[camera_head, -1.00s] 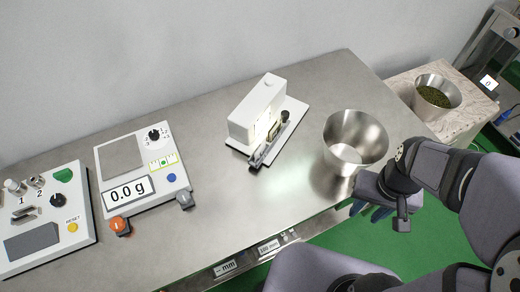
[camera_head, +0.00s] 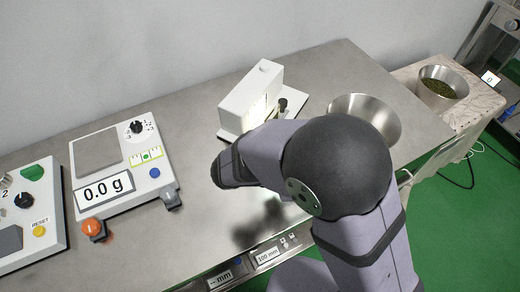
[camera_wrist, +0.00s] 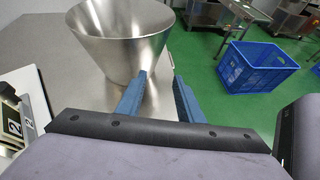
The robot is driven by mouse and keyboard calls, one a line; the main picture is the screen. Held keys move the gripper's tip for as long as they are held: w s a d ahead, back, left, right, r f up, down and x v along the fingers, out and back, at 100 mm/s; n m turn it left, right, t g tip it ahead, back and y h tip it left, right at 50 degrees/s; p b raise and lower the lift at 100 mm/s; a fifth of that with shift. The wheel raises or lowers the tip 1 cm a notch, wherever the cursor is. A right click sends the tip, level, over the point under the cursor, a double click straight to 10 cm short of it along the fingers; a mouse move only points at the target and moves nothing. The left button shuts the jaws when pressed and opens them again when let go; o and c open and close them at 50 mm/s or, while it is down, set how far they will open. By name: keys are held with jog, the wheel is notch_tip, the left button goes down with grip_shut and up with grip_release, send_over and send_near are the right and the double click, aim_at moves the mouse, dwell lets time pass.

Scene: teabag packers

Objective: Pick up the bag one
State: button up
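I cannot make out any bag in these frames. My gripper (camera_wrist: 160,82) shows in the wrist view with its two blue fingers apart and nothing visible between them. A steel bowl (camera_wrist: 118,50) stands just beyond the fingers there; I cannot tell whether they touch it. In the head view the bowl (camera_head: 368,106) is at the right of the steel table, partly behind my arm. The gripper itself does not show in the head view. A white machine (camera_head: 250,92) stands at the table's middle, its lower front partly covered by my arm.
A scale (camera_head: 100,195) reading 0.0 g and a control box (camera_head: 55,215) are at the left. A bucket of green leaves (camera_head: 445,82) stands on a side stand at the right. A blue crate (camera_wrist: 258,68) is on the green floor. The table's back left is clear.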

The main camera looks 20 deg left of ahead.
jog(key=a+n+t, duration=0.2)
jog(key=a, duration=0.1)
jog(key=a+n+t+y+b, duration=0.1)
jog(key=a+t, duration=0.1)
jog(key=a, duration=0.2)
jog(key=a+n+t+b, duration=0.1)
jog(key=a+n+t, duration=0.1)
jog(key=a, duration=0.1)
jog(key=shift+s+a+f+n+y, duration=0.1)
jog(key=shift+a+f+n+y, duration=0.2)
jog(key=shift+a+f+y, duration=0.1)
jog(key=s+a+n+t+y, duration=0.1)
jog(key=a, duration=0.1)
jog(key=s+a+n+t+y+b, duration=0.1)
jog(key=a, duration=0.2)
jog(key=s+a+n+t+y+b, duration=0.1)
jog(key=a+n+t, duration=0.1)
jog(key=a, duration=0.1)
jog(key=shift+a+r, duration=0.25)
jog(key=shift+w+a+f+y, duration=0.25)
jog(key=shift+w+a+y, duration=0.05)
jog(key=shift+a+y, duration=0.15)
jog(key=shift+w+a+f+y, duration=0.25)
jog(key=shift+a+y, duration=0.1)
jog(key=shift+y, duration=0.1)
jog(key=shift+a+f+m, duration=0.1)
jog(key=shift+a+m, duration=0.2)
jog(key=shift+p+x, duration=0.3)
jog(key=shift+x, duration=3.5)
jog(key=shift+f, duration=0.15)
